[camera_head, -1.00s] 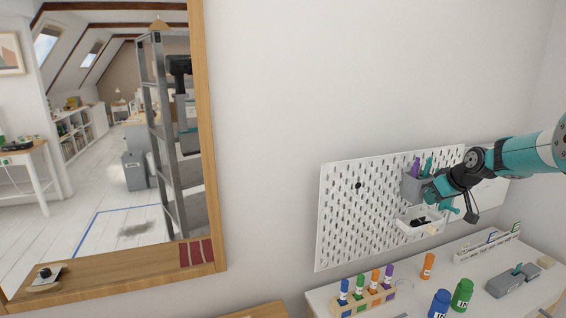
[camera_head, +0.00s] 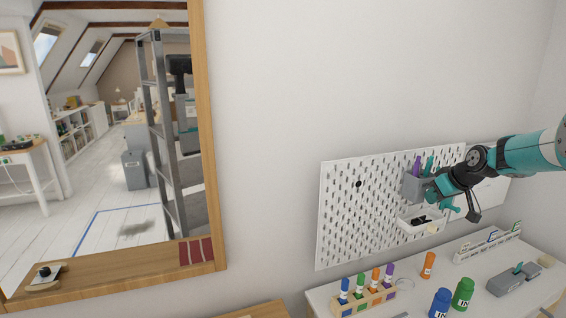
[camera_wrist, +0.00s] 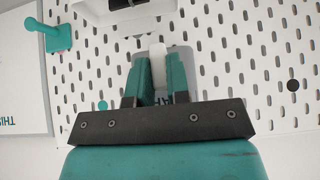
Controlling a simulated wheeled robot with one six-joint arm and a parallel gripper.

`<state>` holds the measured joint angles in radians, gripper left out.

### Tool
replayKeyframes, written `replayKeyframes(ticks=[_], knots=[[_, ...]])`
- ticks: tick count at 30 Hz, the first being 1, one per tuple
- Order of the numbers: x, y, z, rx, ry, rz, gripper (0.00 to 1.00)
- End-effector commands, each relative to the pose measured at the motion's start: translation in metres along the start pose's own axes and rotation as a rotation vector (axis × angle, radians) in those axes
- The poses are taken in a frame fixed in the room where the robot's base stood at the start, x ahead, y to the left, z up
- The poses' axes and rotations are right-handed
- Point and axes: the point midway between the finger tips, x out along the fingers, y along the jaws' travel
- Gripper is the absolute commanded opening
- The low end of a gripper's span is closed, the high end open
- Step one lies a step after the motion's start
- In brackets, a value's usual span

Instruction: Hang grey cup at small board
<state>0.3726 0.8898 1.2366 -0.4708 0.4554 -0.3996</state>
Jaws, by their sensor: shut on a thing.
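The grey cup (camera_head: 413,188) holds purple and teal pens and is in front of the white pegboard (camera_head: 345,220), high on its right part. My gripper (camera_head: 431,190) is at the cup's right side in the head view. In the wrist view, my gripper's teal fingers (camera_wrist: 157,72) are shut on the grey cup (camera_wrist: 188,62), with a pale strip between them. The pegboard (camera_wrist: 225,50) fills the background there. The cup's back is hidden, so I cannot tell whether it touches the board or is hooked on it.
A white tray (camera_head: 420,225) with dark items is on the board below the cup. A teal hook (camera_wrist: 58,36) shows beside it in the wrist view. The desk (camera_head: 420,275) below bears a marker rack (camera_head: 362,300), blue and green pots and a grey stapler-like object (camera_head: 514,281).

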Motion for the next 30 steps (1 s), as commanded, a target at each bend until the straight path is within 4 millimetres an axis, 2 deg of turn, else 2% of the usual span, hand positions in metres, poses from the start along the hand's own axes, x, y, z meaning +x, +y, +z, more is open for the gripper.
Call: replayKeyframes(ticks=[12, 30], knots=[[-0.0022, -0.0001, 0.0069, -0.004, -0.003, -0.006, 0.00], [-0.0059, 0.0035, 0.0071, -0.001, -0.001, -0.001, 0.00]])
